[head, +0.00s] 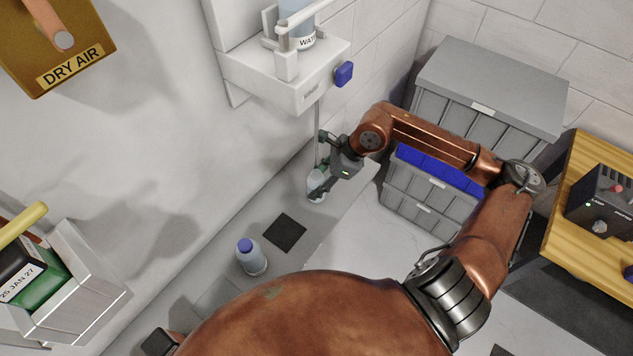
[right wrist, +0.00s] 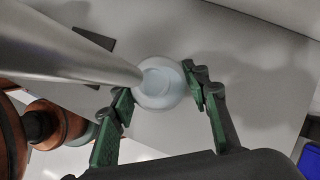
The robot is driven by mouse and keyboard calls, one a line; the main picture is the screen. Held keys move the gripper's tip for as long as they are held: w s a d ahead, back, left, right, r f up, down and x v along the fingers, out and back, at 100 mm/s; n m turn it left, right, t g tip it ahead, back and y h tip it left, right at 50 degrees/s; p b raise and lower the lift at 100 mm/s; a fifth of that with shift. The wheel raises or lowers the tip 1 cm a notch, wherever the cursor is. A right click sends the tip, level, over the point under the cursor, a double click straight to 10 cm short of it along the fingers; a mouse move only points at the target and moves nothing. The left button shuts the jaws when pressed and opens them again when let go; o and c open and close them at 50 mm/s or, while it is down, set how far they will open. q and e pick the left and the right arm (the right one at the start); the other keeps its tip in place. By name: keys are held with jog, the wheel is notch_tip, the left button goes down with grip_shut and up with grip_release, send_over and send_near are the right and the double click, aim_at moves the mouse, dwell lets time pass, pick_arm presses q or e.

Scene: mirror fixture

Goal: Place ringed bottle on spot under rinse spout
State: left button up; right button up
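A pale open-topped bottle (head: 316,186) stands on the grey ledge below the thin rinse spout (head: 317,135). I cannot make out a ring on it. My right gripper (head: 325,165) is open, with its fingers spread on either side above this bottle. In the right wrist view the bottle (right wrist: 158,84) shows between the green-padded fingertips (right wrist: 158,93), and the metal spout (right wrist: 75,50) reaches over its mouth. A second bottle (head: 251,257), pale with a blue cap, stands further left.
A dark square pad (head: 285,233) lies between the bottles. The white rinse unit (head: 300,85) with a blue knob is on the wall above. Grey crates (head: 490,85) stand right, beyond my arm. A metal holder (head: 85,290) is at lower left.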

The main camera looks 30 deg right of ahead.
jog(key=shift+o, duration=1.4)
jog(key=shift+r, duration=0.1)
jog(key=shift+r, duration=0.1)
jog(key=shift+d+r, duration=0.15)
jog(key=shift+r, duration=0.1)
jog(key=b+v, duration=0.1)
jog(key=v, duration=1)
jog(key=shift+r+b, duration=0.25)
jog(key=shift+b, duration=0.1)
jog(key=shift+s, duration=0.15)
jog(key=shift+c, duration=0.5)
